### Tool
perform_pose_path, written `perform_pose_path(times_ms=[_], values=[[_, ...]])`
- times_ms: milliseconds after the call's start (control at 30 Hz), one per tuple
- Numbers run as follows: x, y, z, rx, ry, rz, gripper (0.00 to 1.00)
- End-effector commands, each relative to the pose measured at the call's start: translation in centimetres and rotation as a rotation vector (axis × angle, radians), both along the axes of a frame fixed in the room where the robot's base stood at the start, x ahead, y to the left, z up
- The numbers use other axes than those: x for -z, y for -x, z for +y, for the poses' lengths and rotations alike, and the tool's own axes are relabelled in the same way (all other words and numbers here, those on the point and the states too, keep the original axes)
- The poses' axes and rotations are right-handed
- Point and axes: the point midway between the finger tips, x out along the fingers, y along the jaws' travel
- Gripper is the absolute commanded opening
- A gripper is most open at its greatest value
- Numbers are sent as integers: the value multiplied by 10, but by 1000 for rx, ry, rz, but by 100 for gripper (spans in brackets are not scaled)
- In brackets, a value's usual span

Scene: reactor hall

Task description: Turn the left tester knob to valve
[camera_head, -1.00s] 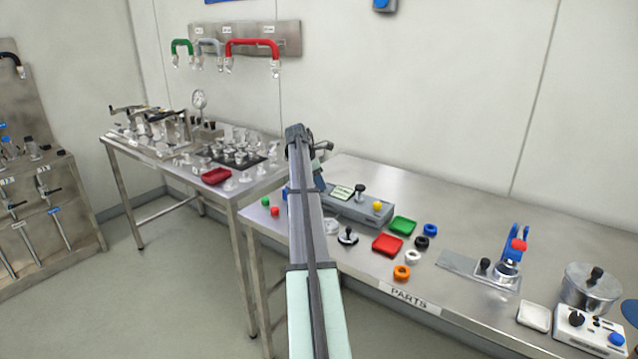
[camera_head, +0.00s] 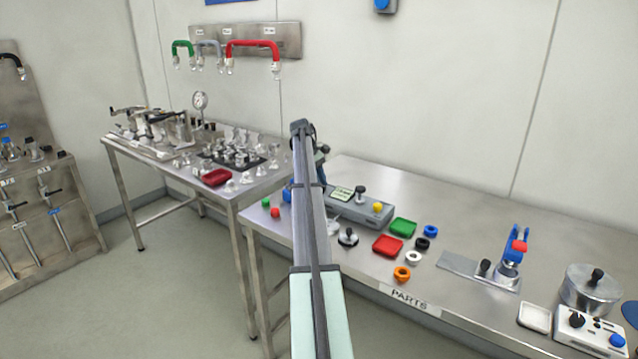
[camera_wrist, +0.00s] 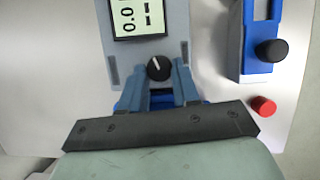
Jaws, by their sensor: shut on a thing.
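The tester (camera_head: 375,213) is a grey box on the bench. In the wrist view its face (camera_wrist: 176,20) has a lit display (camera_wrist: 137,18) reading about 0.0. Below the display is a round black knob (camera_wrist: 158,68) with a slanted white pointer mark. My gripper (camera_wrist: 160,80) is shut on this knob, one blue-grey finger on each side. The knob's position labels cannot be read. In the head view my arm hides this knob and my fingertips. Another black knob (camera_head: 360,189) and a yellow button (camera_head: 378,207) show farther right on the tester.
A blue holder with a black knob (camera_wrist: 271,51) and a red ball (camera_wrist: 263,106) stand close beside the tester. Red (camera_head: 388,246) and green (camera_head: 403,227) trays and several coloured rings lie to the right. Bare bench (camera_head: 455,210) lies behind them.

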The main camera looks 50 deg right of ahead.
Motion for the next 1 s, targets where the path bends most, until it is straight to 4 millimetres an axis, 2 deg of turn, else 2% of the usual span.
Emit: perform_pose_path(times_ms=[333,867,900,1000], values=[[0,-1,-2,135,3,-4,0],[1,0,-2,158,2,-5,0],[1,0,-2,158,2,-5,33],[1,0,-2,158,2,-5,42]])
